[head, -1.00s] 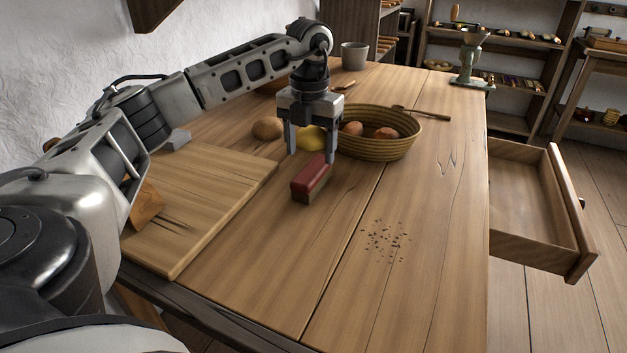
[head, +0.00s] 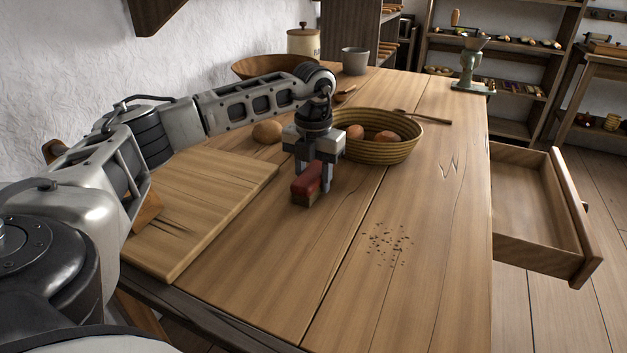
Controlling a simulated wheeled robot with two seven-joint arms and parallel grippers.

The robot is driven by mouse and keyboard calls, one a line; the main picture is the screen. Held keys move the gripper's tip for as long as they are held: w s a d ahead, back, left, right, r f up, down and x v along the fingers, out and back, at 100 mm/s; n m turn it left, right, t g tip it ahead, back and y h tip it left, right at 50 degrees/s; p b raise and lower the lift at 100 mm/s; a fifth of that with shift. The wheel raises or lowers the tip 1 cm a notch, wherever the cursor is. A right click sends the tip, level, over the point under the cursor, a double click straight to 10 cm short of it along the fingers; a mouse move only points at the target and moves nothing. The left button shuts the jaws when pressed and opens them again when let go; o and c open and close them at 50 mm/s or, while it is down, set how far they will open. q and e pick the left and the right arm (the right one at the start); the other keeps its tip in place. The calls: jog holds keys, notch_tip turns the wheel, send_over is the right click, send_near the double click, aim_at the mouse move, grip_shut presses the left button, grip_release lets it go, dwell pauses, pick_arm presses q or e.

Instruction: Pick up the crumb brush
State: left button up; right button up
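The crumb brush (head: 306,183), a small block with a red top and a paler underside, is on the table among the boards' middle, left of the crumbs. My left gripper (head: 312,178) is over it from above, with one finger on each side. The fingers are close against its sides, so the gripper looks shut on it. The brush looks level and at or very near the tabletop; I see no clear gap under it. My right gripper is not in view.
A wicker basket (head: 378,153) with eggs or rolls stands just behind right. A cutting board (head: 200,205) lies left, a potato-like item (head: 267,132) behind. Dark crumbs (head: 388,244) lie on clear tabletop in front right. A drawer (head: 540,258) stands open at right.

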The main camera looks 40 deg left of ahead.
aim_at(314, 171)
pick_arm(q)
jog(key=shift+c, duration=1.2)
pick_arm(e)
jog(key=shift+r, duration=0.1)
pick_arm(q)
jog(key=shift+r, duration=0.15)
jog(key=shift+r, duration=0.3)
notch_tip(314, 171, up, 2)
jog(key=shift+r+p, duration=0.1)
jog(key=shift+p, duration=0.25)
jog(key=w+d+r+p, duration=0.1)
jog(key=w+d+r, duration=0.1)
jog(key=d+r, duration=0.8)
jog(key=shift+d+p, duration=0.3)
jog(key=shift+d, duration=1.6)
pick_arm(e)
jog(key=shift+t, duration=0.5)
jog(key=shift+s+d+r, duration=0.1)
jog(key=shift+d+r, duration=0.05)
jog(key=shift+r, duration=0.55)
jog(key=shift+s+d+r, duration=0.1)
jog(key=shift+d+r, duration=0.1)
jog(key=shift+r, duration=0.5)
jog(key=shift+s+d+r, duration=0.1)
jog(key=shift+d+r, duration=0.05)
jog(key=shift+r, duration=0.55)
pick_arm(q)
jog(key=shift+w, duration=0.1)
